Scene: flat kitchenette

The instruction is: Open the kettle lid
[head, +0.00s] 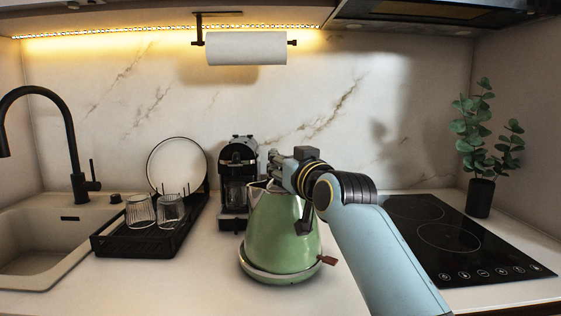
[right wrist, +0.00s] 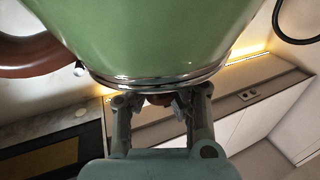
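The green kettle (head: 280,235) stands upright on its base in the middle of the counter, with its spout to the left. My right gripper (head: 276,166) is at the top of the kettle, and its hand covers the lid in the head view. In the right wrist view the kettle (right wrist: 150,40) appears upside down, with a shiny rim and a small brown lid knob (right wrist: 160,99). The fingers of my right gripper (right wrist: 160,104) stand apart on either side of the knob, with gaps seeming to show. The lid looks closed. My left gripper is not in view.
A black coffee machine (head: 238,170) stands close behind the kettle. A dish rack (head: 135,243) with two glasses and a plate is at the left, beside the sink (head: 30,240). A cooktop (head: 450,240) and a potted plant (head: 481,197) are at the right.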

